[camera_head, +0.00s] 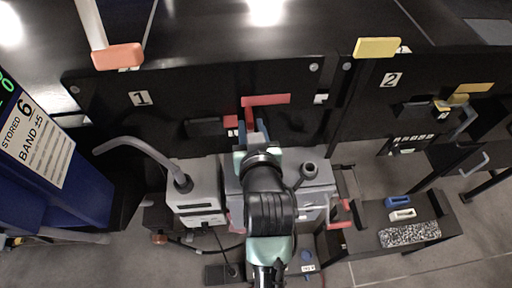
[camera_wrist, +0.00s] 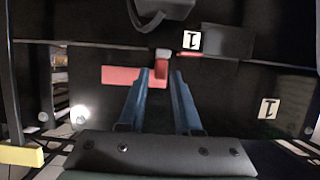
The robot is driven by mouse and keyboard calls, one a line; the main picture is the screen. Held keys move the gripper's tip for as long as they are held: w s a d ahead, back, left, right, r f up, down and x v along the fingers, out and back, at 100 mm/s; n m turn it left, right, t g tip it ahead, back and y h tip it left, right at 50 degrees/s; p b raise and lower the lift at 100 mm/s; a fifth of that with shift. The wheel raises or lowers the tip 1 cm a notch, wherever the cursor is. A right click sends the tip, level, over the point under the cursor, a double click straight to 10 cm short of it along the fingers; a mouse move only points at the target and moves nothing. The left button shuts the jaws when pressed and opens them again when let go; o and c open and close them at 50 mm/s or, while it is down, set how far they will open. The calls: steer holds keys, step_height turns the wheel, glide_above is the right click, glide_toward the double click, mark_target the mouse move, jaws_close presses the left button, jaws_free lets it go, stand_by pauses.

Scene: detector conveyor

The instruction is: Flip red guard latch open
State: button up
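The red guard latch (camera_head: 266,100) is an L-shaped red piece on the black panel of station 1, its long bar level and a short leg pointing down. In the wrist view the red latch (camera_wrist: 121,75) lies ahead of my fingers, with its short leg in line with the gap between the fingertips. My gripper (camera_head: 253,126) has blue fingers pointing at the panel; in the wrist view my gripper (camera_wrist: 162,74) shows a clear gap between its fingers. I cannot tell whether the fingertips touch the leg or stop just short of it.
The number 1 plate (camera_head: 139,98) is left of the latch. Station 2 has a yellow bar (camera_head: 377,47) at its top. An orange-ended handle (camera_head: 118,57) stands upper left. A low black bench (camera_head: 372,240) is at right.

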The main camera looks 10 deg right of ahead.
steer(key=b+v, duration=0.2)
steer(key=v, duration=0.9)
steer(key=w+a+r+t+b, duration=0.1)
steer(key=w+r+t+b, duration=0.15)
steer(key=r, duration=0.65)
steer(key=w+a+r+t+b, duration=0.1)
steer(key=w+r+t, duration=0.25)
steer(key=r, duration=0.55)
steer(key=s+r+t+b, duration=0.1)
steer(key=s+r+t, duration=0.2)
steer(key=r, duration=0.7)
steer(key=s+a+r+t, duration=0.1)
steer(key=s+r+t, duration=0.3)
steer(key=r, duration=0.6)
steer(key=shift+a+t+b, duration=0.15)
steer(key=shift+t+b, duration=0.25)
